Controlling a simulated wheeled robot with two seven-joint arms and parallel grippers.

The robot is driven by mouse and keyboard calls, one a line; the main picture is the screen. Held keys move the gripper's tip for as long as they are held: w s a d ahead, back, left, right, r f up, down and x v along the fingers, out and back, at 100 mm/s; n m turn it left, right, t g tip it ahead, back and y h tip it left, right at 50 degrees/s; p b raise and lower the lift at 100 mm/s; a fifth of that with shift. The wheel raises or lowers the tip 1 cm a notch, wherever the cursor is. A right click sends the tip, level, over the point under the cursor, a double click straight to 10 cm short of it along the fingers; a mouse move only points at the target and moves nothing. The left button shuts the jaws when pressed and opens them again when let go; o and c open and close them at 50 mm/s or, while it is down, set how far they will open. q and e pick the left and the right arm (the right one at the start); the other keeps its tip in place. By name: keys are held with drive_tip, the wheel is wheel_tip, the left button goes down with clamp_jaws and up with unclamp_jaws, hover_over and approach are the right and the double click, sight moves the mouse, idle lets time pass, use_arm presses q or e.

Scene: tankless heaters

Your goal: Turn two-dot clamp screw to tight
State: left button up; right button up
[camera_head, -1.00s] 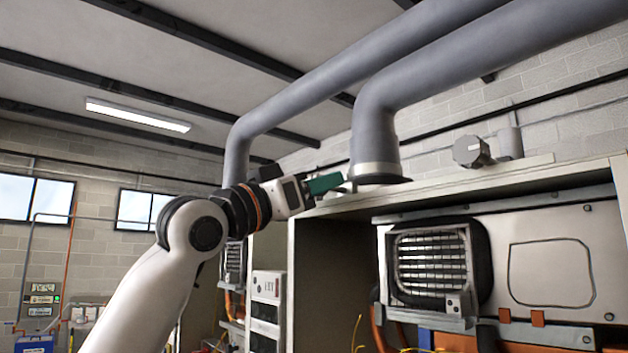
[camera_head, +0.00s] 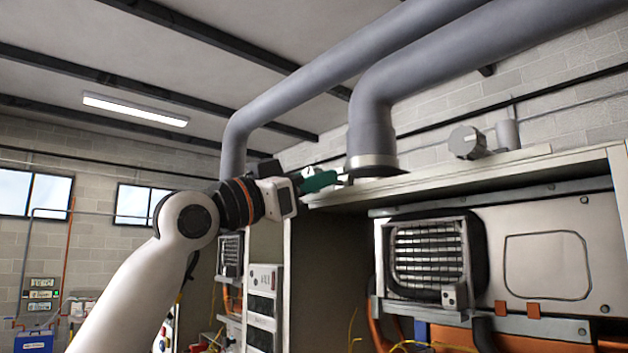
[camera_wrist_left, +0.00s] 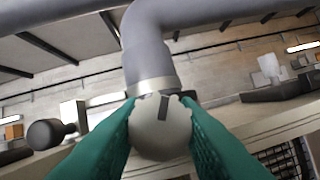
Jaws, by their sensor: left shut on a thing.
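A round grey knob (camera_wrist_left: 160,128) with a dark mark near its upper rim fills the middle of the left wrist view. It sits in front of the pale collar (camera_head: 375,165) at the foot of the near flue pipe. I see no dots on it, so I cannot tell whether it is the two-dot clamp screw. My left gripper (camera_head: 338,177) has green fingers, and they are shut on the knob from both sides in the wrist view (camera_wrist_left: 160,125). My right gripper is not in view.
Another grey knob (camera_head: 467,142) stands on the cabinet top (camera_head: 440,178) to the right, beside a short grey stub (camera_head: 508,134). Thick grey flue pipes (camera_head: 371,112) rise behind my gripper. A heater unit with a fan grille (camera_head: 428,258) is below.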

use_arm(q)
drive_tip(key=shift+m+g+h, duration=0.25)
drive_tip(key=shift+m+g, duration=0.4)
drive_tip(key=shift+m, duration=0.8)
drive_tip(key=shift+m+g+h, duration=0.25)
drive_tip(key=shift+m+g, duration=0.4)
drive_tip(key=shift+m, duration=0.8)
drive_tip(key=o, duration=1)
drive_tip(key=shift+s+a, duration=0.1)
drive_tip(key=shift+a, duration=0.05)
drive_tip(key=shift+c, duration=0.2)
drive_tip(key=shift+f, duration=0.1)
